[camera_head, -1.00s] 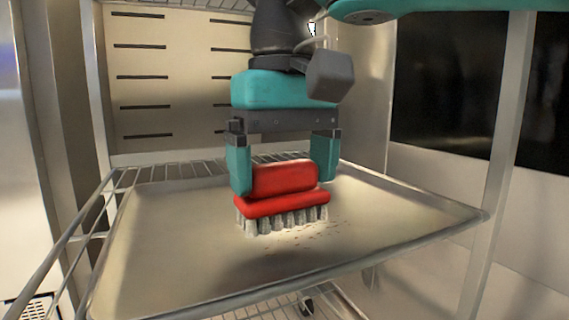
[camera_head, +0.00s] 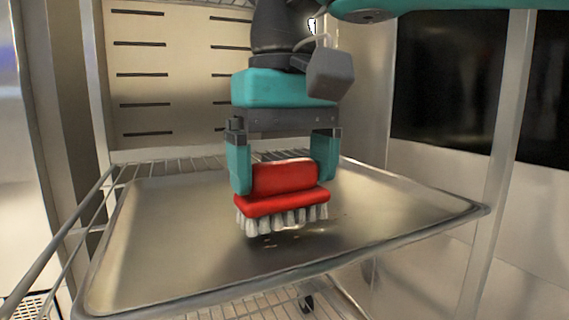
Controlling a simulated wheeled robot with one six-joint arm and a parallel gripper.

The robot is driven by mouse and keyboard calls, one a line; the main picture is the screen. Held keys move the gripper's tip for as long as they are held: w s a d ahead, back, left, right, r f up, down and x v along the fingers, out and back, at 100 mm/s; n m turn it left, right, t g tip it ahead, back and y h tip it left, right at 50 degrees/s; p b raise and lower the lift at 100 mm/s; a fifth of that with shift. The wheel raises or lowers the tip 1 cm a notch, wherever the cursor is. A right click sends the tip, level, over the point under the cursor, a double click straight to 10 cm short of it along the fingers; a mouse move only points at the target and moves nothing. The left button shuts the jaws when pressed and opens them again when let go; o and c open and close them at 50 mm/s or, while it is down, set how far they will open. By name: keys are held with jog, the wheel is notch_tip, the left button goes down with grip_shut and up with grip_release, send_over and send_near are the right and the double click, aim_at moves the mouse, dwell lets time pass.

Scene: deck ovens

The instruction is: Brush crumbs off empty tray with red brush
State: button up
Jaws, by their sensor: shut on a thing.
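My gripper (camera_head: 283,168) is shut on the red brush (camera_head: 284,179), with one teal finger on each side of its handle. The brush is upright, its pale bristles pointing down at the middle of the tray. I cannot tell for sure whether the bristles touch the surface. The metal tray (camera_head: 160,240) lies on a wire rack and carries no goods. The tray surface behind the brush is partly hidden.
The wire rack (camera_head: 85,228) has a rail along the tray's left side. A slotted back panel (camera_head: 170,75) stands behind, and a metal post (camera_head: 505,150) rises at the right. The tray's left and front right areas are clear.

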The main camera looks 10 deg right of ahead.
jog(key=shift+f+b, duration=0.5)
jog(key=shift+f, duration=0.05)
